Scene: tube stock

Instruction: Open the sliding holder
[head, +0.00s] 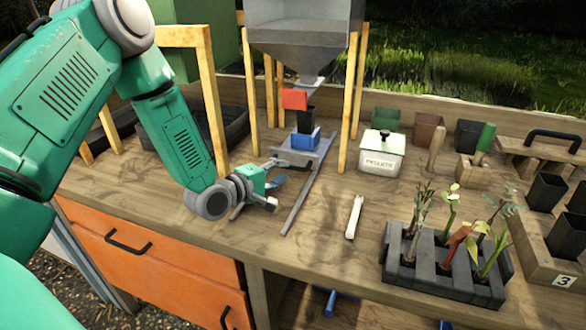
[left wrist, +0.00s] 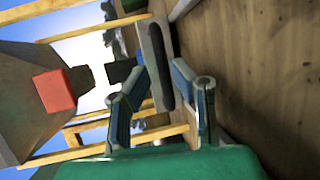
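The sliding holder is a grey plate (head: 305,150) with a blue block (head: 304,139) and a black pot (head: 306,119) on it, under the metal hopper. It sits at the back end of the thin rails. My left gripper (head: 277,178) is in front of the holder, low over the table. Its blue fingers (left wrist: 160,82) are apart, with the handle end in the gap between them. I cannot tell whether they touch it. My right gripper is not in view.
The hopper (head: 300,40) with its red gate (head: 294,99) stands on wooden posts. A white lidded box (head: 381,157), a pale tag (head: 354,217) and a dark seedling tray (head: 440,270) are to the right. The table in front of the rails is mostly clear.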

